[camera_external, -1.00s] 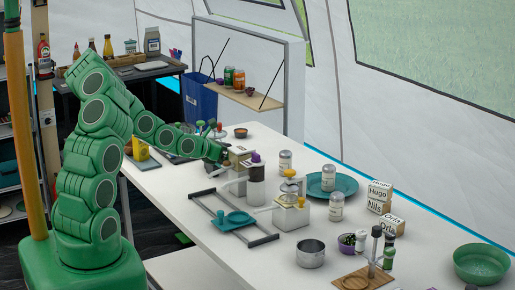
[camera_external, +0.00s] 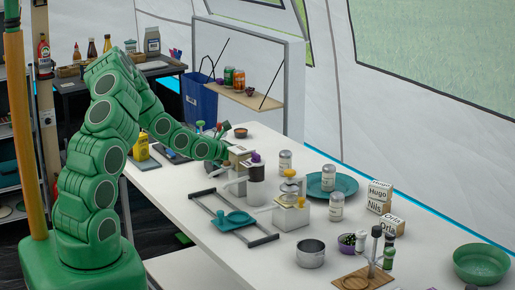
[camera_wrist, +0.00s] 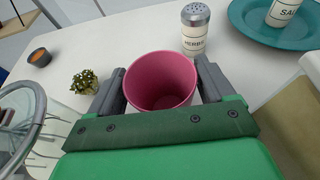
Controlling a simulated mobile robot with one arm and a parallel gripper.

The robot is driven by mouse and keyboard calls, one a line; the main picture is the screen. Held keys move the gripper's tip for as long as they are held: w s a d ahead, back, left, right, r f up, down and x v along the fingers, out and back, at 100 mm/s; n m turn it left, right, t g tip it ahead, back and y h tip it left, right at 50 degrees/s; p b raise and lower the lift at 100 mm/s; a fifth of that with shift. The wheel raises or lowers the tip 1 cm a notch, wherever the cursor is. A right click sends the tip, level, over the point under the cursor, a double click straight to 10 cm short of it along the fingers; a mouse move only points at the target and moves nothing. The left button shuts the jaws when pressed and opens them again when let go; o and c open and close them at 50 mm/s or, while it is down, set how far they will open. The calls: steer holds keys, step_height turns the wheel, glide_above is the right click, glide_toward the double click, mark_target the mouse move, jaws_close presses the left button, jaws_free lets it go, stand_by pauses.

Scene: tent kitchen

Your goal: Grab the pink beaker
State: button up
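The pink beaker (camera_wrist: 160,84) is upright and empty in the wrist view, with its open rim facing the camera. My gripper (camera_wrist: 161,76) has one grey finger on each side of the beaker, close to its walls. The fingers are spread, and I cannot tell whether they touch it. In the external view my gripper (camera_external: 229,153) is over the far left part of the white table. The beaker is hidden there behind the arm and the coffee machine.
A herbs shaker (camera_wrist: 195,32) stands just beyond the beaker. A teal plate (camera_wrist: 250,25) holds a salt shaker (camera_wrist: 283,12). A coffee machine (camera_external: 257,170) stands near my gripper.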

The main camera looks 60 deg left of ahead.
steer(key=c, duration=0.6)
